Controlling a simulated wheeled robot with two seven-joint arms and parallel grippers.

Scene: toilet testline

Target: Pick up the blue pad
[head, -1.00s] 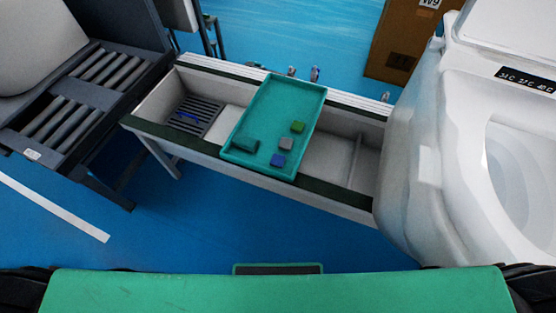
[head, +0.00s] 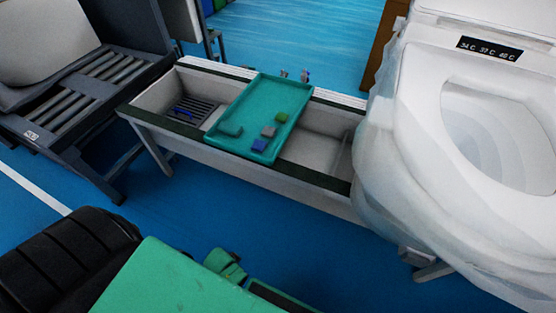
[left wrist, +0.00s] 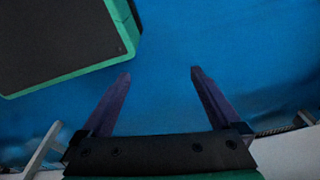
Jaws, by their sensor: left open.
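The blue pad (head: 259,146) lies in the teal tray (head: 284,93), near the tray's front end. A grey pad (head: 268,131), a green pad (head: 281,117) and a dark teal block (head: 231,130) lie near it in the same tray. My left gripper (left wrist: 160,75) shows in the left wrist view with its two fingers wide apart and nothing between them. Blue floor is behind the fingers. Neither gripper shows in the head view, and the right one is in no view.
The tray rests across a long white trough (head: 200,146) with a dark grate (head: 193,110) at its left. A white toilet (head: 400,150) in clear film stands at the right. A roller conveyor (head: 80,85) is at the left.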

